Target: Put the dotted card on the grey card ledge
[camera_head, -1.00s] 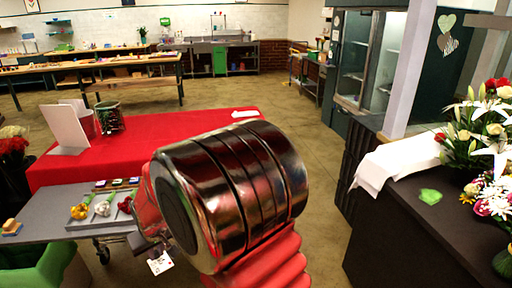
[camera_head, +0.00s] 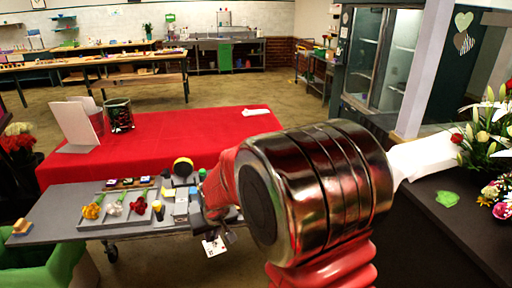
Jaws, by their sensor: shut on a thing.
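My gripper (camera_head: 226,234) is at the front edge of the grey table (camera_head: 62,204), toward its right end. It is shut on a small white card (camera_head: 213,247) with dark marks, taken to be the dotted card. The card hangs tilted below the jaws, in front of the table edge and over the floor. My arm hides part of the jaws and the table's right end. I cannot tell for sure which grey piece is the card ledge; several small grey blocks (camera_head: 181,209) stand on the table just left of my gripper.
A tray (camera_head: 112,221) with several flowers lies left of the grey blocks. The red-covered table (camera_head: 178,133) is behind, with a white stand (camera_head: 76,122). A dark counter (camera_head: 455,232) with bouquets is at right.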

